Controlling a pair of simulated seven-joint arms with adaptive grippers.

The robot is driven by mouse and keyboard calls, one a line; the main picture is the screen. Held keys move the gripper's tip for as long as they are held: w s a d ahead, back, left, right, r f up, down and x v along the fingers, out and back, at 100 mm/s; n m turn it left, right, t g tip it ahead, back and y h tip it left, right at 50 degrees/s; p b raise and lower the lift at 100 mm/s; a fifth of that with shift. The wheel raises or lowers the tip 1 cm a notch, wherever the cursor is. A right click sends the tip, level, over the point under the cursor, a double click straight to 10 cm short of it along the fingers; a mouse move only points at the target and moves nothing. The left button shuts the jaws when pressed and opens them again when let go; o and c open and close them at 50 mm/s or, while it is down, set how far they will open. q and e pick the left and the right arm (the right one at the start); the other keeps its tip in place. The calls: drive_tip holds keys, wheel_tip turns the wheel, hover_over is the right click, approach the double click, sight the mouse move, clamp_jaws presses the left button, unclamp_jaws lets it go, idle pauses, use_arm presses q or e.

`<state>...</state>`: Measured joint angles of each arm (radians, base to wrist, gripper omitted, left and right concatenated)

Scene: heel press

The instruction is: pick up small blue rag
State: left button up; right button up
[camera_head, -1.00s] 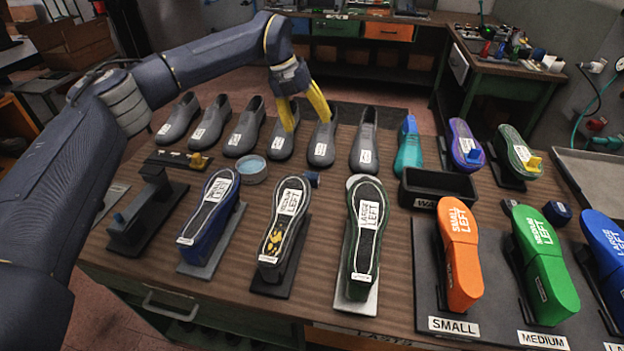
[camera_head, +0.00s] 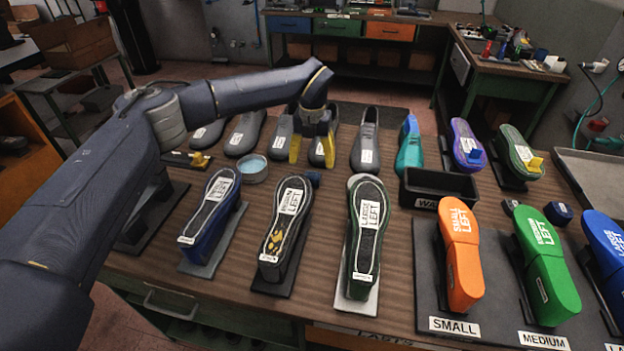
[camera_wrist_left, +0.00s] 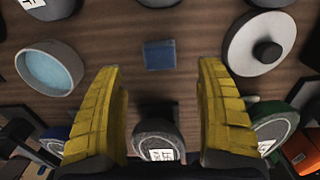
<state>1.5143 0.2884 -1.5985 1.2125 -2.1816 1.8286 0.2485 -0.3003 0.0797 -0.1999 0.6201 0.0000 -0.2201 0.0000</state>
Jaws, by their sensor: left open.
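The small blue rag (camera_head: 313,179) lies on the wooden bench, between the row of grey shoes and the medium left last. In the left wrist view it is a flat blue square (camera_wrist_left: 159,54), fully visible and untouched. My left gripper (camera_head: 312,160) points down just behind the rag in the head view, with its yellow fingers apart and empty. In the left wrist view the rag appears between and just beyond the fingertips (camera_wrist_left: 161,66). My right gripper is not in view.
A round dish of light blue liquid (camera_head: 252,169) stands left of the rag. The medium left last (camera_head: 284,229) is in front of it, and grey shoes (camera_head: 365,142) stand behind. A black bin (camera_head: 438,190) is to the right. Bare wood surrounds the rag.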

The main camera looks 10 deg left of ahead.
sight(312, 174)
use_arm(q)
drive_tip(key=shift+f, duration=3.55)
drive_tip(key=shift+c, duration=0.3)
drive_tip(key=c, duration=1.1)
